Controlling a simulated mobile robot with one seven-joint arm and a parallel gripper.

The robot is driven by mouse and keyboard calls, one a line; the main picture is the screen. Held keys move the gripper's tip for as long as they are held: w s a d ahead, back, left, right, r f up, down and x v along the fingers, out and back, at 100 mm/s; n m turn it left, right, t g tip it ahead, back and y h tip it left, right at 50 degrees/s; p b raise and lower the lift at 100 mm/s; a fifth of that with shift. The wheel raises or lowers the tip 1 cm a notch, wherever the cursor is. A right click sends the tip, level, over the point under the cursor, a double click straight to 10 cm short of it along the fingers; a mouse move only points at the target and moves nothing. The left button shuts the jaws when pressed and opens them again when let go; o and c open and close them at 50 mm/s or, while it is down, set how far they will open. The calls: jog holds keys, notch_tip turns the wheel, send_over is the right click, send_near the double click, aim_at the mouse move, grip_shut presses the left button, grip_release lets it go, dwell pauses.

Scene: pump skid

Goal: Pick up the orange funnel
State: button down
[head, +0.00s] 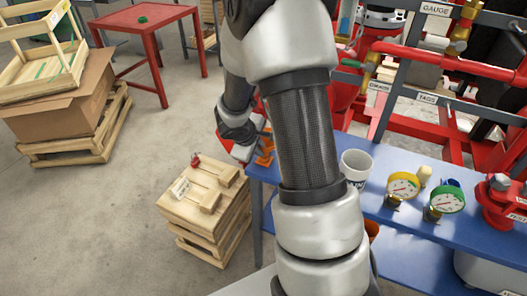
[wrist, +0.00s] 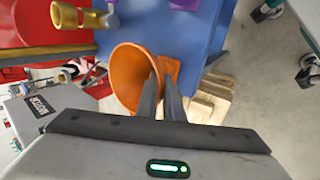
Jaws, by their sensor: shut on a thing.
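The orange funnel (wrist: 128,75) shows in the wrist view, its wide mouth facing the camera, right beside my fingertips. My gripper (wrist: 162,85) is shut on the funnel at its rim side. A flat orange piece (wrist: 170,70) shows just beyond the fingers; I cannot tell if it is part of the funnel. In the head view my arm covers much of the middle. Some orange (head: 265,150) shows beside my gripper at the left end of the blue table (head: 410,249). I cannot tell whether the funnel touches the table.
Red pipework (head: 455,62) rises behind. A wooden crate stack (head: 205,205) with blocks stands left of the table.

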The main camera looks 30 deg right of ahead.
jog(key=shift+s+a+f, duration=0.1)
jog(key=shift+s+a, duration=0.05)
notch_tip(320, 180, up, 10)
jog(key=p, duration=0.3)
